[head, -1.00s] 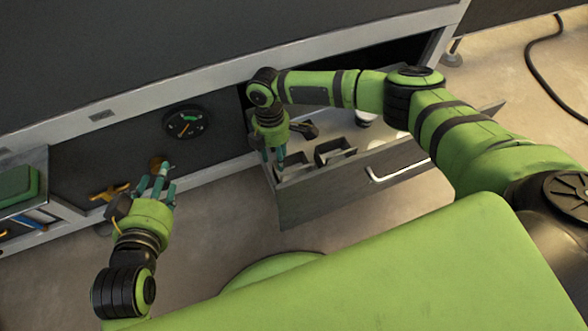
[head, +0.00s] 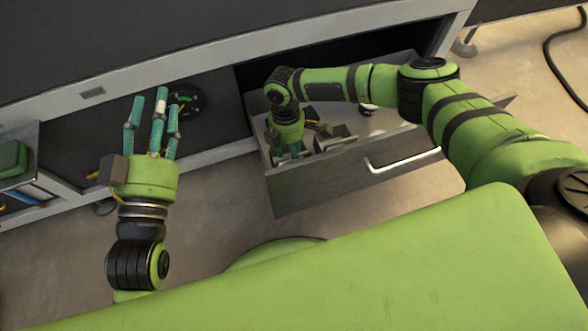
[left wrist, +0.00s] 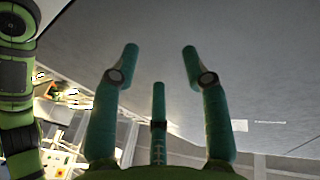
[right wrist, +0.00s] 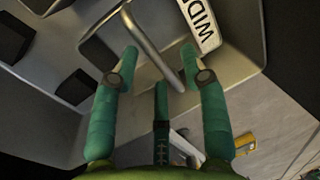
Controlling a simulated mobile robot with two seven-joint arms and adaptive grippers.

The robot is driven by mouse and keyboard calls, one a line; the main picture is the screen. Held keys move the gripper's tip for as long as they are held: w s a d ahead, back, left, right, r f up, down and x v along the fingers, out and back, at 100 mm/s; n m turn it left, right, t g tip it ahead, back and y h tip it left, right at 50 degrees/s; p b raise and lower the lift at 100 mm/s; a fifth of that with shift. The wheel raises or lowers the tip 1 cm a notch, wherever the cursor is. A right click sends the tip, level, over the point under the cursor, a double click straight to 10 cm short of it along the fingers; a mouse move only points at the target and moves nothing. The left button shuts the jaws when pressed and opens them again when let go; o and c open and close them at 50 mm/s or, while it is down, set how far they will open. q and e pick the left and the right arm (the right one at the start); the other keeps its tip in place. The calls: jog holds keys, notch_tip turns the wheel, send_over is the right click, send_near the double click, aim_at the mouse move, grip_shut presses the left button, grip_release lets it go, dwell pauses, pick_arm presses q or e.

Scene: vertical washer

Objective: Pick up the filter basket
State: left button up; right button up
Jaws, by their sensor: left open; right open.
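I cannot tell for sure which thing is the filter basket. The open drawer (head: 330,185) holds small grey boxes or compartments (head: 337,135). My right gripper (head: 287,152) is open, fingers pointing down into the drawer's left part. In the right wrist view, a bent metal bar (right wrist: 150,45) and a white label with the letters "WID" (right wrist: 200,25) lie by the open fingertips (right wrist: 160,65); I cannot tell if the fingers touch the bar. My left gripper (head: 152,105) is open and empty in front of the lower cabinet panel; its fingers also show in the left wrist view (left wrist: 160,60).
A round black dial (head: 187,100) is behind my left fingers. A green box (head: 14,158) sits on a shelf at the left. The drawer has a white front handle (head: 403,160). A black cable (head: 560,60) lies on the floor at right.

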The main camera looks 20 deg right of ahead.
jog(key=shift+s+f, duration=0.15)
jog(key=shift+f, duration=0.75)
grip_shut()
pick_arm(q)
jog(key=r, duration=0.1)
jog(key=s+r+t+h, duration=0.1)
jog(key=d+r+t, duration=0.1)
jog(key=r, duration=0.1)
jog(key=shift+s+r+m, duration=0.1)
jog(key=shift+s+m, duration=0.2)
jog(key=shift+m, duration=0.1)
pick_arm(e)
jog(key=shift+r, duration=0.1)
